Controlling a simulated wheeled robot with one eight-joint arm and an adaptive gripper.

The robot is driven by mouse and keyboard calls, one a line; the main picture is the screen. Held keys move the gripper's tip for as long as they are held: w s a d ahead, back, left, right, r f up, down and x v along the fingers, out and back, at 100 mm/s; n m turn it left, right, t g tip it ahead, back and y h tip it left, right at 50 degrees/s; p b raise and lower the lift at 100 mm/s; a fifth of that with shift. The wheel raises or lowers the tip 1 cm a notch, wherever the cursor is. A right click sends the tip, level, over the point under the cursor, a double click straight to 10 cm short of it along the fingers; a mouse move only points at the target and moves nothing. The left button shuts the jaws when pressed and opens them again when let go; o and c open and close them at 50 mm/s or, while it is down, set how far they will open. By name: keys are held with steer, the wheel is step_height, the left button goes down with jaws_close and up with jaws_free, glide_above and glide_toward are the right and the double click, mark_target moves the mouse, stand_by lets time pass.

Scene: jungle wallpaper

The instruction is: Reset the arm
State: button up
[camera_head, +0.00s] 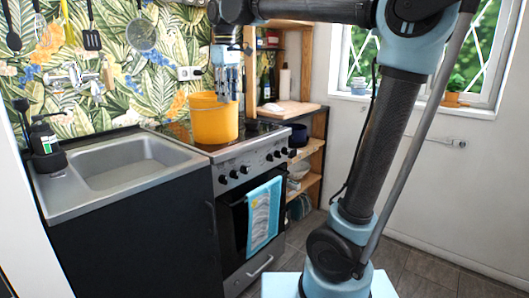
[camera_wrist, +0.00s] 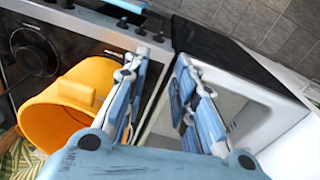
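My arm reaches across the head view from a base at lower right to the stove at left. My gripper (camera_head: 228,97) points down at the yellow bucket's rim in that view; it also shows in the wrist view (camera_wrist: 160,75). Its two blue fingers are apart with nothing between them. The yellow bucket (camera_head: 211,124) stands upright on the stove top. In the wrist view the bucket (camera_wrist: 48,122) lies left of the left finger, which hides part of it. I cannot tell whether finger and bucket touch.
The stove (camera_head: 262,153) has knobs and a blue towel (camera_head: 263,217) on its front. A sink (camera_head: 128,165) with a soap bottle (camera_head: 46,147) is at left. A shelf (camera_head: 308,150) with a cutting board (camera_head: 287,109) stands right of the stove. Utensils hang on the wall.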

steer(key=s+d+f+m, duration=0.3)
steer(key=d+f, duration=0.5)
steer(key=d, duration=0.2)
steer(key=s+d+f+m, duration=0.3)
steer(key=d+f, duration=0.5)
steer(key=d, duration=0.3)
steer(key=s+d+f+m, duration=0.1)
steer(key=s+d+f, duration=0.2)
steer(key=f, duration=0.3)
steer(key=s+d+f+m+t, duration=0.1)
steer(key=s+d+f+m, duration=0.1)
steer(key=s+d+f, duration=0.2)
steer(key=s+d+f+m, duration=0.2)
steer(key=s+d+f, duration=0.1)
steer(key=f, duration=0.7)
steer(key=shift+s+d+f, duration=0.15)
steer(key=shift+s+d, duration=0.05)
steer(key=shift+s, duration=0.65)
steer(key=shift+w+f, duration=0.2)
steer(key=shift+w, duration=0.25)
